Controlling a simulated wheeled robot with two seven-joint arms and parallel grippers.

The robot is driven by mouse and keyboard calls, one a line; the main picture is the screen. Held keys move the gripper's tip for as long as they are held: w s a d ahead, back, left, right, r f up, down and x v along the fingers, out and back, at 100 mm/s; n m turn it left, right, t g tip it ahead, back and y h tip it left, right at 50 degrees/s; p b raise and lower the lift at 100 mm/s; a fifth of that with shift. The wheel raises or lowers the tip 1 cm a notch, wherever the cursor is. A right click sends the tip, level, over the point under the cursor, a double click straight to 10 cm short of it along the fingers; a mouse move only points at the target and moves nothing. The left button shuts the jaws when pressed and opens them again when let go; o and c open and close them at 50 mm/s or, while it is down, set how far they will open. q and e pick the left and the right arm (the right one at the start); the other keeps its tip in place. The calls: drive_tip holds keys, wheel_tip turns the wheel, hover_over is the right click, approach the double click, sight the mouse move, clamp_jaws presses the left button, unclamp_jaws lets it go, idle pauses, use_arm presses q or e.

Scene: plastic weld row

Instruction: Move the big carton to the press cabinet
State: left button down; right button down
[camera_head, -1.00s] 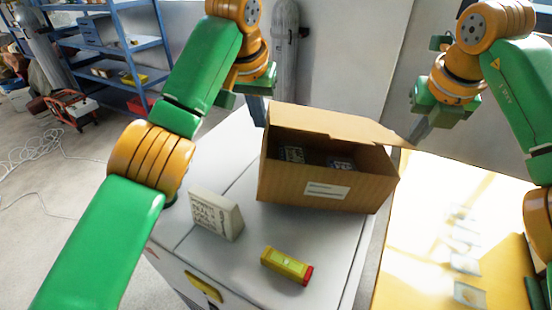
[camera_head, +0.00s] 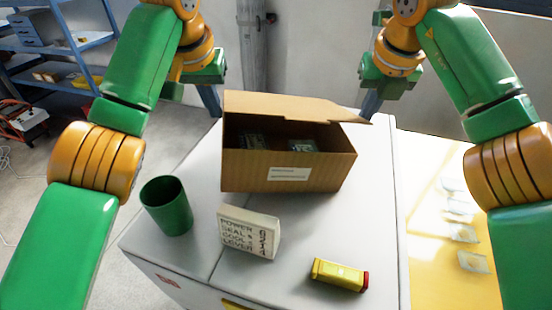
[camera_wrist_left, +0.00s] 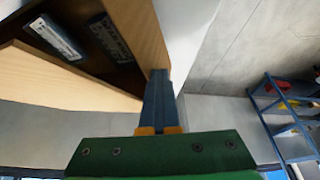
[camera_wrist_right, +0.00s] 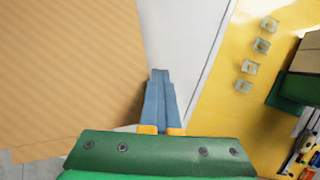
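The big carton (camera_head: 250,172) is a brown cardboard box with flaps up, a white label and dark packs inside. It is over the white cabinet top (camera_head: 200,150), toward the back; whether it rests there is unclear. My left gripper (camera_head: 209,100) is shut against or right beside the carton's left side; its fingers (camera_wrist_left: 160,98) meet at the carton wall (camera_wrist_left: 142,30). My right gripper (camera_head: 371,103) is shut at the opposite side, its fingers (camera_wrist_right: 160,98) beside the cardboard (camera_wrist_right: 70,80). Contact there is hard to confirm.
A yellow table (camera_head: 430,230) adjoins on the right. Blue shelving (camera_head: 60,50) stands back left.

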use_arm(q)
drive_tip(key=shift+d, duration=0.2)
drive_tip(key=c, duration=1.4)
unclamp_jaws()
drive_tip(key=shift+a+r, duration=0.2)
drive_tip(key=shift+a, duration=0.2)
drive_tip(key=shift+o, duration=1.3)
drive_tip(key=shift+a, duration=0.25)
use_arm(e)
drive_tip(key=shift+s+d, duration=0.1)
drive_tip(key=shift+d, duration=1)
drive_tip(key=c, duration=1.5)
unclamp_jaws()
drive_tip(key=shift+a, duration=0.25)
drive_tip(key=o, duration=0.3)
use_arm(q)
drive_tip(key=shift+a, duration=0.2)
use_arm(e)
drive_tip(key=shift+o, duration=0.4)
use_arm(q)
drive_tip(key=shift+d, duration=0.2)
use_arm(e)
drive_tip(key=shift+d, duration=0.1)
